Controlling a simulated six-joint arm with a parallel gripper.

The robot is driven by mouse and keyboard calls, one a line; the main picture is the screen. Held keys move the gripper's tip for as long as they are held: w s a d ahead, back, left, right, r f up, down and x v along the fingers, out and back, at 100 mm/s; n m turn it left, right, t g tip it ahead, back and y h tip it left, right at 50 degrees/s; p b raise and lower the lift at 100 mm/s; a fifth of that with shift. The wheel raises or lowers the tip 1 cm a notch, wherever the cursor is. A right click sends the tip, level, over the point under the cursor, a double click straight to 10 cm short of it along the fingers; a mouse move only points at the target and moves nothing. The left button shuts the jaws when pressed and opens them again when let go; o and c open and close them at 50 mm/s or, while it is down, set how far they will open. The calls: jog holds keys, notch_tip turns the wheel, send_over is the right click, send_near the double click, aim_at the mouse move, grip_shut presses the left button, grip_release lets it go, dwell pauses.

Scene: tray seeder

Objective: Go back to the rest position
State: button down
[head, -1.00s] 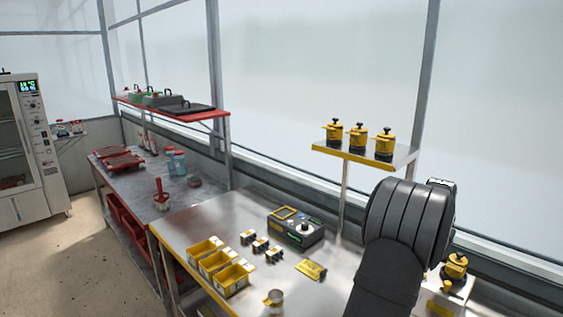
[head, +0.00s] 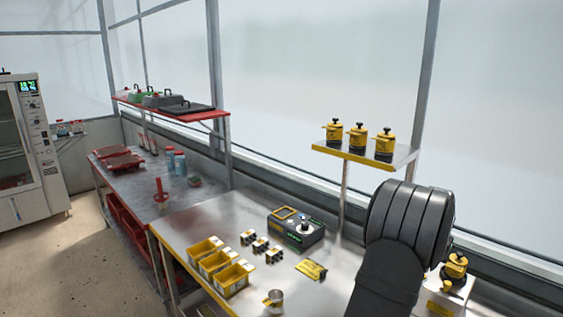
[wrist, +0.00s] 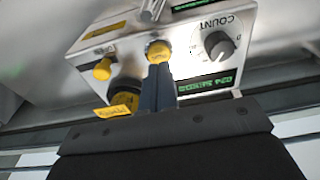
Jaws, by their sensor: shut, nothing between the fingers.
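My gripper (wrist: 159,72) shows in the wrist view with its two dark fingers closed together and nothing between them. Beyond the fingertips is a pale machine box (wrist: 186,64) with a knob (wrist: 218,44) marked COUNT, green displays and yellow knobs. The fingertips overlap one yellow knob (wrist: 158,50) in the picture; I cannot tell whether they touch it. In the head view my dark arm stands at the right and hides the gripper. A pale box (head: 449,294) with a yellow and black unit (head: 455,268) shows behind the arm.
The steel bench (head: 190,222) holds yellow bins (head: 231,279), a grey control box (head: 296,229), a yellow packet (head: 311,270) and a metal cup (head: 274,299). A yellow-edged shelf (head: 362,156) with 3 yellow canisters stands behind. Air above the bench is clear.

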notch_tip(320, 180, up, 6)
jog(key=f, duration=0.1)
notch_tip(320, 180, down, 7)
jog(key=shift+f, duration=0.15)
jog(key=s+a+r+n+h, duration=0.1)
jog(key=a+r+n, duration=0.2)
jog(key=r+n, duration=0.4)
jog(key=a+r+n+h, duration=0.2)
jog(key=a+r+n, duration=0.1)
jog(key=r+n, duration=0.5)
jog(key=shift+s+a+n, duration=0.3)
jog(key=shift+s, duration=0.05)
dwell(0.4)
jog(key=c, duration=2.2)
grip_release()
